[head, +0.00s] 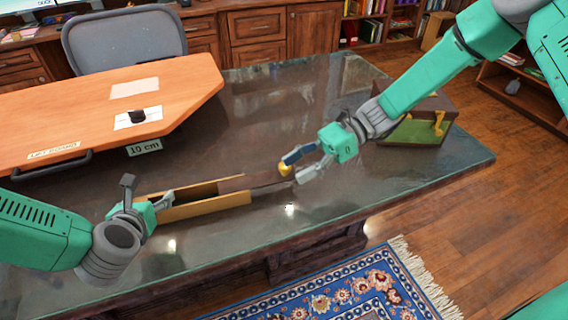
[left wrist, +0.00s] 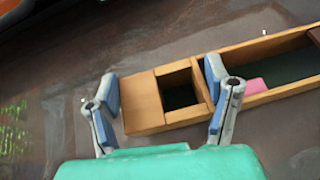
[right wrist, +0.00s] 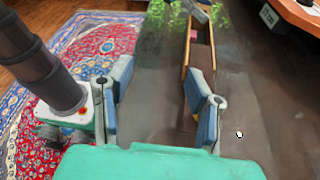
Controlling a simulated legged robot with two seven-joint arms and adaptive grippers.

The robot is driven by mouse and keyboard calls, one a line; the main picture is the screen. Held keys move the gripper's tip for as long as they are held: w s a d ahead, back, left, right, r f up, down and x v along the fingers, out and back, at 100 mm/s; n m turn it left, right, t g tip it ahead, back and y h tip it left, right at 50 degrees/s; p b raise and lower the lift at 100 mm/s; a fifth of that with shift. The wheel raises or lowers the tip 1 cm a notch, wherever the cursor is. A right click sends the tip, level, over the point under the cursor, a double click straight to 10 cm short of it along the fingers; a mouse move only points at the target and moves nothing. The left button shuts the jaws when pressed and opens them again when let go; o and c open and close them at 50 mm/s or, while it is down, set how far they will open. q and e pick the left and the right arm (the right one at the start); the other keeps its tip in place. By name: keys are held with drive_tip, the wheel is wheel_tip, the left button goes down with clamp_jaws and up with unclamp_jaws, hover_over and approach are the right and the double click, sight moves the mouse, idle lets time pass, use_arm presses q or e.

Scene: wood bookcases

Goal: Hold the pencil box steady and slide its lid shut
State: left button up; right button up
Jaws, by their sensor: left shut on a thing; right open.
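The pencil box (head: 207,208) is a long, narrow wooden tray on the dark desk. Its dark brown lid (head: 250,180) sticks out from the box's right end, leaving much of the inside open. In the left wrist view, the box (left wrist: 145,104) has a small square compartment and a long one holding a pink piece (left wrist: 256,85). My left gripper (head: 167,196) is shut on the box's left end, fingers on either side. My right gripper (head: 293,170) is open at the lid's outer end. In the right wrist view, the lid (right wrist: 189,124) lies near the right finger.
An orange board (head: 100,110) with a black handle lies behind the box, with a "10 cm" label (head: 145,147) near it. A brown and green case (head: 420,125) stands right of my right gripper. The desk's front edge runs close by, above a blue rug (head: 330,290).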

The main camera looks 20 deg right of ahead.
drive_tip(key=w+d+f+t+y, duration=0.1)
drive_tip(key=d+t, duration=0.1)
drive_tip(key=d, duration=0.1)
drive_tip(key=w+d+f+m+t+y, duration=0.1)
drive_tip(key=d+f+t, duration=0.1)
drive_tip(key=d, duration=0.2)
drive_tip(key=w+d+f+m+t, duration=0.1)
drive_tip(key=d, duration=0.3)
drive_tip(key=shift+f+t+y, duration=0.4)
approach(257, 176)
drive_tip(key=a+r, duration=0.1)
drive_tip(key=w+a+r, duration=0.1)
drive_tip(key=a, duration=0.1)
drive_tip(key=shift+w+a+r, duration=0.1)
drive_tip(key=shift+w+r, duration=0.05)
drive_tip(key=shift+r, duration=0.15)
